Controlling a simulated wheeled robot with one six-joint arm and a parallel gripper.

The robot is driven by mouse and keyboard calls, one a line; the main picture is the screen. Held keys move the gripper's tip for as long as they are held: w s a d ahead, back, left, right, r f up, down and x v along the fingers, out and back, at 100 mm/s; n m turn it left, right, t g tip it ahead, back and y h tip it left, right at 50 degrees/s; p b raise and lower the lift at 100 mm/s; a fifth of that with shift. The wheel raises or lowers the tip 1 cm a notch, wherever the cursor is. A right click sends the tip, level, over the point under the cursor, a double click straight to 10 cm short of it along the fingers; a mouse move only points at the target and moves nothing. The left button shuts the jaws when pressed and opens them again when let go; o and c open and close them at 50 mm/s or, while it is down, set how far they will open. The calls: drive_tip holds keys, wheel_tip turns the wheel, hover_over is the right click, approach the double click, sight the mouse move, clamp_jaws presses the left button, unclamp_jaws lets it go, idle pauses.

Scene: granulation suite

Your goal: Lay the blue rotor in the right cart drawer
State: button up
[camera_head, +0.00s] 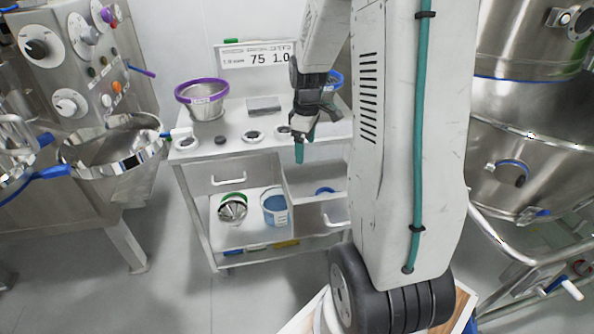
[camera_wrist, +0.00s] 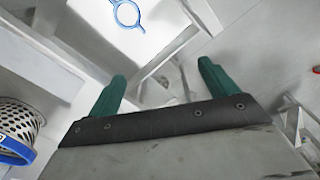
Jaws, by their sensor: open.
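The blue rotor is a thin blue ring with small tabs (camera_wrist: 127,13), lying flat on a pale surface at the top of the wrist view. In the head view a blue arc (camera_head: 325,190), apparently the same rotor, shows inside the right cart drawer (camera_head: 300,192), which is pulled out. Part of the drawer is hidden behind my arm. My gripper (camera_head: 300,150) hangs above the drawer, pointing down. In the wrist view its green fingers (camera_wrist: 161,78) are wide apart with nothing between them, apart from the rotor.
The cart top (camera_head: 236,146) holds a purple-rimmed bowl (camera_head: 206,106) and several small round parts. The left drawer (camera_head: 228,177) is shut. The lower shelf holds a blue bucket (camera_head: 275,211) and a metal cone (camera_head: 232,210). A blue-rimmed perforated basket (camera_wrist: 17,122) is at the wrist view's left.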

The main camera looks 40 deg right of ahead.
drive_tip(key=s+a+r+m, duration=0.1)
drive_tip(key=s+a+r, duration=0.1)
drive_tip(key=a+r, duration=0.55)
drive_tip(key=s+a+r+m, duration=0.2)
drive_tip(key=s+a+r, duration=0.2)
drive_tip(key=s+a, duration=0.4)
drive_tip(key=s+a+r+m, duration=0.2)
drive_tip(key=s+a+r, duration=0.2)
drive_tip(key=s+a, duration=0.5)
drive_tip(key=shift+s+r+t, duration=0.35)
drive_tip(key=shift+s+t, duration=0.05)
drive_tip(key=shift+s, duration=0.4)
